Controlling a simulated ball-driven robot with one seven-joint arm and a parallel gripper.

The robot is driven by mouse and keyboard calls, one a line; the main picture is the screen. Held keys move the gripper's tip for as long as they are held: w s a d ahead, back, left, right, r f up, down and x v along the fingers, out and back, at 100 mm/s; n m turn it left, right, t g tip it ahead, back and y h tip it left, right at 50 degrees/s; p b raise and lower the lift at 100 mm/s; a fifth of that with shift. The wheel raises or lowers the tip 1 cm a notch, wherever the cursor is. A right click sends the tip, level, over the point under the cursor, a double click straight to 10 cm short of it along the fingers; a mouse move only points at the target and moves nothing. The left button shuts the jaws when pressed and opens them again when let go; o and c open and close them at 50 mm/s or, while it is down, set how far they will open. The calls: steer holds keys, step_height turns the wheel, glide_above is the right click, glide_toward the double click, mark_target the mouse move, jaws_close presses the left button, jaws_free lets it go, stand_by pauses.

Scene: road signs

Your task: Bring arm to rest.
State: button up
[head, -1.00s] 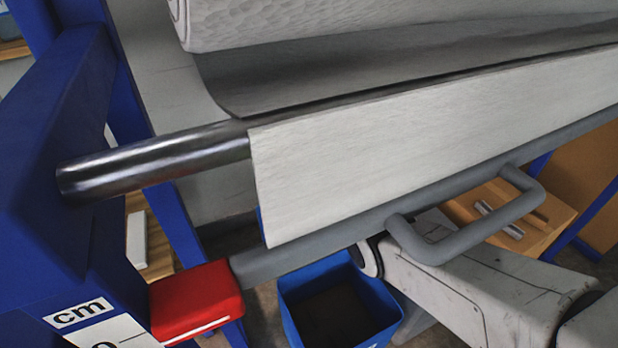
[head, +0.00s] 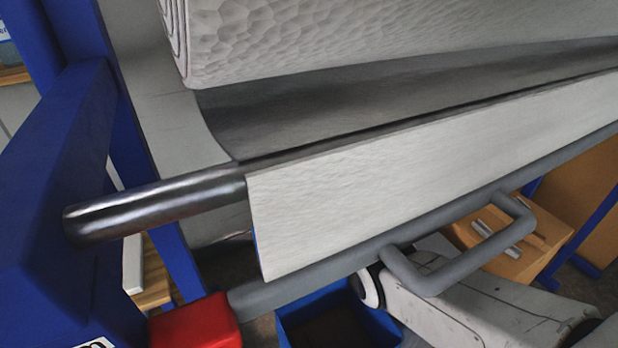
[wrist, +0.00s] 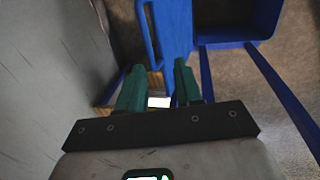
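My gripper (wrist: 158,70) shows in the wrist view with two green fingers apart and nothing between them. It points down past blue frame parts (wrist: 172,25) toward the floor. A small bright white patch lies beyond the gap between the fingers. In the head view my white arm (head: 480,310) shows at the lower right, under a grey handle (head: 440,275). The gripper itself is not seen in the head view.
A large pale roll (head: 400,40) with a hanging sheet (head: 400,185) and a steel bar (head: 155,205) fill the head view. A blue frame (head: 50,170), red block (head: 195,322), blue bin (head: 300,325) and wooden block (head: 530,235) surround them. The wrist view shows bare floor (wrist: 235,85) at right.

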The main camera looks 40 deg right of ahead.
stand_by(0.4)
steer(key=s+a+f+m, duration=0.7)
steer(key=s+a+f, duration=0.6)
steer(key=s+f, duration=0.2)
steer(key=s+a+m, duration=0.3)
steer(key=s+m, duration=0.1)
steer(key=s, duration=0.9)
steer(key=s+a+f+m+g, duration=0.1)
steer(key=s+a+m, duration=0.2)
steer(key=s, duration=1)
steer(key=shift+m, duration=0.6)
